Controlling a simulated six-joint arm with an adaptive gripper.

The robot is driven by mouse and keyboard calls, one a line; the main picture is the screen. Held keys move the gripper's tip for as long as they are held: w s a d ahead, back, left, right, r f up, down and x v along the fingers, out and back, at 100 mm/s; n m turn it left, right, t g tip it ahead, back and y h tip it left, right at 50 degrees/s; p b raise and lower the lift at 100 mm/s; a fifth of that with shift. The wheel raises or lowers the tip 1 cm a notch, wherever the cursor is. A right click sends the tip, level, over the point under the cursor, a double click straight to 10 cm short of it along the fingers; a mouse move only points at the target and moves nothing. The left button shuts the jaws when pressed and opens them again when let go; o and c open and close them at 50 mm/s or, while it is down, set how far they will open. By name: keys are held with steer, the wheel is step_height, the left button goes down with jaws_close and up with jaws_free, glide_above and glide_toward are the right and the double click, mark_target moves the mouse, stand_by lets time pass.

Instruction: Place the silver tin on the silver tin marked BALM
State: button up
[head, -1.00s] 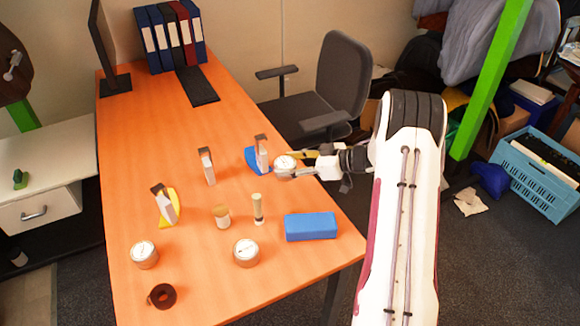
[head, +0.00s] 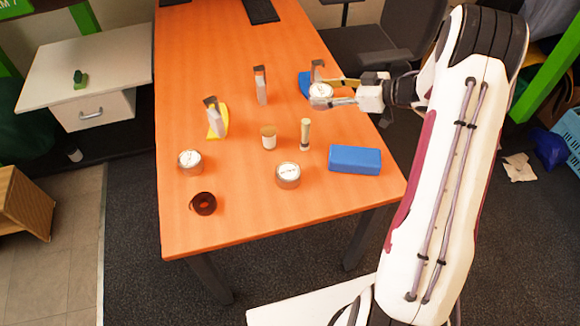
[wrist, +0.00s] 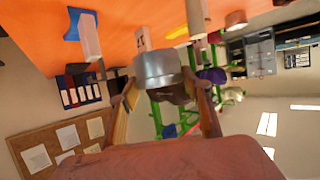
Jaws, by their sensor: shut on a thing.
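My gripper (head: 338,93) is shut on a silver tin (head: 320,91) with a pale lid. It holds the tin at the right side of the table, in front of a blue-based upright piece. The held tin (wrist: 157,68) also shows between both fingers in the wrist view. Two other silver tins with pale printed lids stand on the table: one at the left (head: 190,162) and one nearer the front middle (head: 288,176). Their lettering is too small to read, so I cannot tell which is marked BALM. Both have clear tops.
A blue box (head: 355,160) lies right of the front tin. A brown-lidded jar (head: 268,138) and a slim tube (head: 305,135) stand behind it. A dark tape roll (head: 204,204) lies front left. Upright pieces stand on a yellow base (head: 218,122) and alone (head: 261,85).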

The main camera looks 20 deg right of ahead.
steer(key=s+a+r+n+g+y, duration=0.1)
steer(key=s+a+r+n+g, duration=0.1)
steer(key=s+a, duration=0.55)
steer(key=n+g+y, duration=0.2)
glide_above(294, 172)
steer(key=shift+f, duration=0.3)
steer(key=shift+f, duration=2.95)
steer(key=shift+f, duration=0.1)
steer(key=shift+f, duration=1.95)
steer(key=shift+f, duration=0.15)
steer(key=o, duration=1.2)
steer(key=shift+o, duration=0.2)
